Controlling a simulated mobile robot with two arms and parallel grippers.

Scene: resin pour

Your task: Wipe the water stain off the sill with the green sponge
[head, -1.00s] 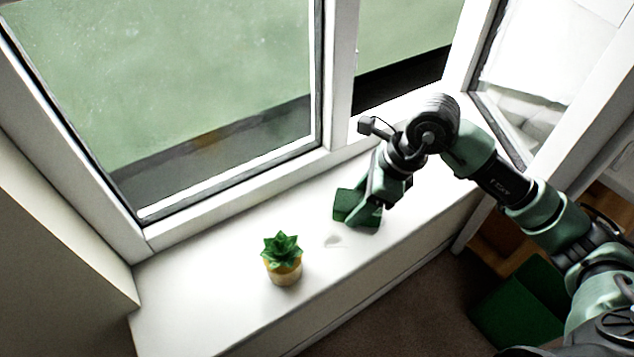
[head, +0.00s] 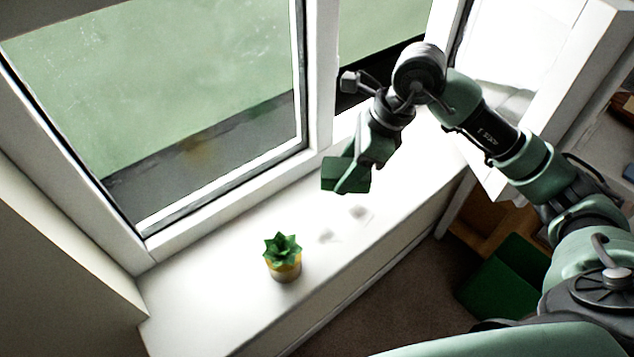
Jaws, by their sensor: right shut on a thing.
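The green sponge (head: 341,174) is a dark green block held between the fingers of my right gripper (head: 356,172). The gripper is shut on it, and the sponge appears to be above the white sill (head: 215,295), near the window frame. Two small pale patches of the water stain (head: 360,213) show on the sill, below and in front of the sponge. One patch is nearer the plant and the other is further right. My left gripper is not in view.
A small succulent in a yellow and tan pot (head: 284,266) stands on the sill, left of the stain. The window frame (head: 318,110) runs along the back. A green bin (head: 508,277) stands on the floor at right. The sill's left end is clear.

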